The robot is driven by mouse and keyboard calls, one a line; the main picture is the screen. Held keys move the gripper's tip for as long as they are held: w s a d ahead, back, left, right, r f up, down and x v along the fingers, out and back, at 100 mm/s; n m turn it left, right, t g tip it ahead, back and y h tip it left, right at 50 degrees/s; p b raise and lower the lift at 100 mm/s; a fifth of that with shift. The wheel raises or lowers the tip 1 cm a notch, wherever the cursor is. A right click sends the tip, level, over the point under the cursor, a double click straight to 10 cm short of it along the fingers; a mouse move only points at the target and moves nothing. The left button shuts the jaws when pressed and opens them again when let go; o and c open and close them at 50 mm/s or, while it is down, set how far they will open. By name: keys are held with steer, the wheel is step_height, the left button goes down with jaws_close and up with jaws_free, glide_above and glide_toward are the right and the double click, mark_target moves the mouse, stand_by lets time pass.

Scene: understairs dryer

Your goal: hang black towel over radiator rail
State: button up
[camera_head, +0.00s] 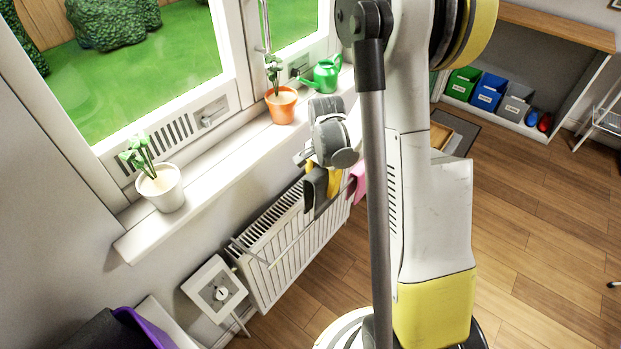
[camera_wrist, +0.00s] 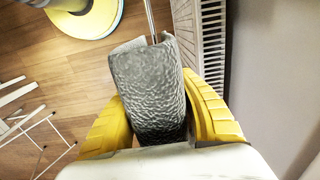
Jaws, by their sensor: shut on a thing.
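The black towel (camera_wrist: 147,90) looks dark grey and textured in the wrist view, pinched between the two yellow fingers of my gripper (camera_wrist: 153,95). In the head view the towel (camera_head: 315,190) hangs below my gripper (camera_head: 325,178), beside the window sill and above the radiator (camera_head: 285,250). A thin metal rail (camera_wrist: 152,22) runs up to the towel's far edge in the wrist view, where the towel has a notch. The rail (camera_head: 285,252) stands out in front of the radiator. Whether the towel rests on the rail or is just above it cannot be told.
A pink cloth (camera_head: 357,182) is just right of the towel. The sill (camera_head: 225,180) holds a white pot (camera_head: 160,188), an orange pot (camera_head: 282,105) and a green watering can (camera_head: 325,75). A white drying rack (camera_wrist: 35,125) stands left in the wrist view.

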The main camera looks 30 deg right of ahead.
step_height(320, 180, down, 18)
steer(key=b, duration=1.2)
steer(key=shift+f, duration=0.15)
steer(key=shift+s, duration=0.1)
steer(key=o, duration=1.2)
